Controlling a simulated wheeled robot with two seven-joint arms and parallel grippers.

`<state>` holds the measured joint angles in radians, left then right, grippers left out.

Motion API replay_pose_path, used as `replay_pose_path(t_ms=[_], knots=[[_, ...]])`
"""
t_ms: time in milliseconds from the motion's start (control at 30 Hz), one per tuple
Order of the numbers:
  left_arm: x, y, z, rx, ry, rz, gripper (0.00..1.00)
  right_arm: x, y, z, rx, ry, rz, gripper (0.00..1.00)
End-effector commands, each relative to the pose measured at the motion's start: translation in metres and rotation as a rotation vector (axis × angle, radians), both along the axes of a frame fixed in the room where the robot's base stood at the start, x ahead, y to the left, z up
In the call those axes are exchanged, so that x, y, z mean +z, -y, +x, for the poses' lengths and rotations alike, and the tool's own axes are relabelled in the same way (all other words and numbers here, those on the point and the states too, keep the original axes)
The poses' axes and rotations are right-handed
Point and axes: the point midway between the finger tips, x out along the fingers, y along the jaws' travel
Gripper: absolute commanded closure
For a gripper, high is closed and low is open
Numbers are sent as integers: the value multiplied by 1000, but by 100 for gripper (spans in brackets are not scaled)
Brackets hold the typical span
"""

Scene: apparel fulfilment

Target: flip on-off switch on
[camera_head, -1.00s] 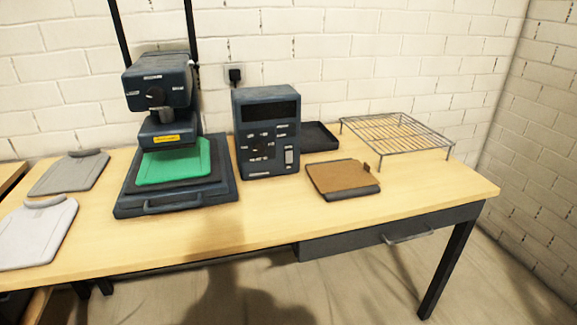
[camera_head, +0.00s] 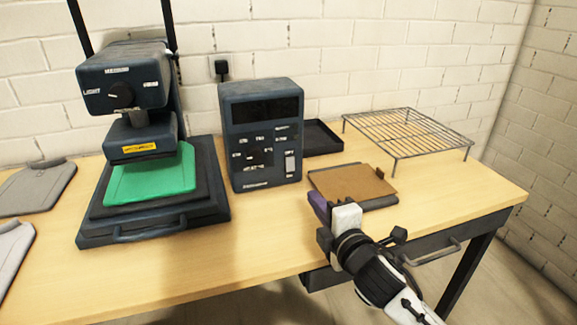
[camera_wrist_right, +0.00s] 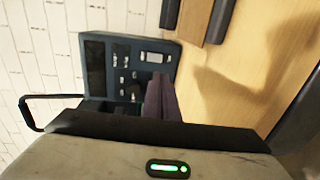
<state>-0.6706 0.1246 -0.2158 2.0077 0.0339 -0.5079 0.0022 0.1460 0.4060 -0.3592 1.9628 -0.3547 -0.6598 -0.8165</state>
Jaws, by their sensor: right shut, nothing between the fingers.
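The dark blue control box (camera_head: 262,105) stands upright on the table, with a black display at its top and labelled controls below. A light-coloured on-off switch (camera_head: 290,164) sits at the lower right of its front face. In the right wrist view the control box (camera_wrist_right: 97,62) appears turned sideways, and the pale switch (camera_wrist_right: 155,58) shows on its panel. My right gripper (camera_head: 320,208) is shut and empty, in front of and to the right of the box, apart from it. Its purple fingers (camera_wrist_right: 162,100) cover part of the panel in the wrist view. My left gripper is out of view.
A heat press (camera_head: 125,100) with a green garment (camera_head: 150,176) stands left of the box. A brown board on a dark base (camera_head: 352,182), a black tray (camera_head: 322,138) and a wire rack (camera_head: 408,132) lie to the right. Grey garments (camera_head: 32,188) lie at the left.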

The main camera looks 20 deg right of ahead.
Motion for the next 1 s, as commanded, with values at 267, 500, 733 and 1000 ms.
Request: replay_pose_path(t_ms=[267,500,733,1000], knots=[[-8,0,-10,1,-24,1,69,-1,0,0,1,-1,3,100],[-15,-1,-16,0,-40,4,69,-2,-1,11,1,1,4,100],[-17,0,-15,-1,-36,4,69,-6,-2,53,-1,1,6,100],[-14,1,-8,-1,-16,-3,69,-14,-4,104,0,0,6,100]])
